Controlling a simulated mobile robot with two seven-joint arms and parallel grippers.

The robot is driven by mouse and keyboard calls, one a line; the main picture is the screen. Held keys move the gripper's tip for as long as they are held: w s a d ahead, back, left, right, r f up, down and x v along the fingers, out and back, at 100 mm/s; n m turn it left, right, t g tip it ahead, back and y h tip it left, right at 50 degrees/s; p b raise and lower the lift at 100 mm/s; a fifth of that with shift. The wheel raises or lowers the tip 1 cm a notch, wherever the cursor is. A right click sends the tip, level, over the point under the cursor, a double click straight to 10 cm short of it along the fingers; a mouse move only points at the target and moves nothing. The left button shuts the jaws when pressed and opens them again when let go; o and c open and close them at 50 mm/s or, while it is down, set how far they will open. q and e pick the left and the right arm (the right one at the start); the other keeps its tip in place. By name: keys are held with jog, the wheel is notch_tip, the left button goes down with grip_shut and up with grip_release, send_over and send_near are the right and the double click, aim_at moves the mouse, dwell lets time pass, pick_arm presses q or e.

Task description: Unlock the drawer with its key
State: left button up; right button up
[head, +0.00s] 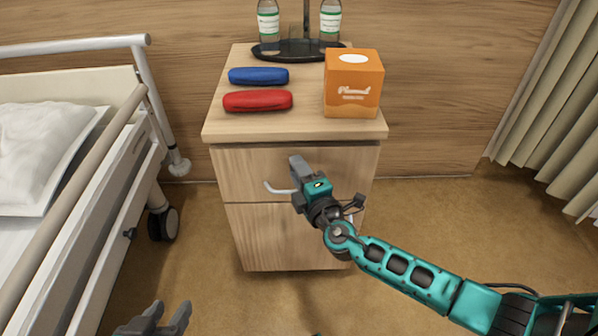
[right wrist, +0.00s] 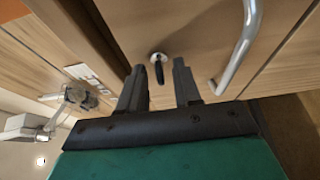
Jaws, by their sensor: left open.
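The bedside cabinet's upper drawer (head: 240,165) is closed, with a curved silver handle (head: 275,189) that also shows in the right wrist view (right wrist: 246,42). In the right wrist view, a dark key (right wrist: 159,73) sticks out of a round silver lock (right wrist: 158,56) on the drawer front. My right gripper (head: 297,163) is at the drawer front, right of the handle in the head view, and hides the lock there. Its fingers are apart, one on each side of the key, with gaps visible. My left gripper (head: 165,318) is open and empty, low at the left.
On the cabinet top (head: 222,124) are a blue case (head: 258,76), a red case (head: 257,100), an orange tissue box (head: 352,85) and a dark tray (head: 272,56) with bottles. A bed (head: 110,190) stands close on the left. The floor (head: 430,225) at right is clear.

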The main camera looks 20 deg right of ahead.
jog(key=shift+c, duration=0.2)
pick_arm(q)
jog(key=shift+w+r, duration=0.1)
jog(key=shift+r, duration=0.05)
pick_arm(e)
grip_shut()
pick_arm(q)
jog(key=shift+r, duration=0.1)
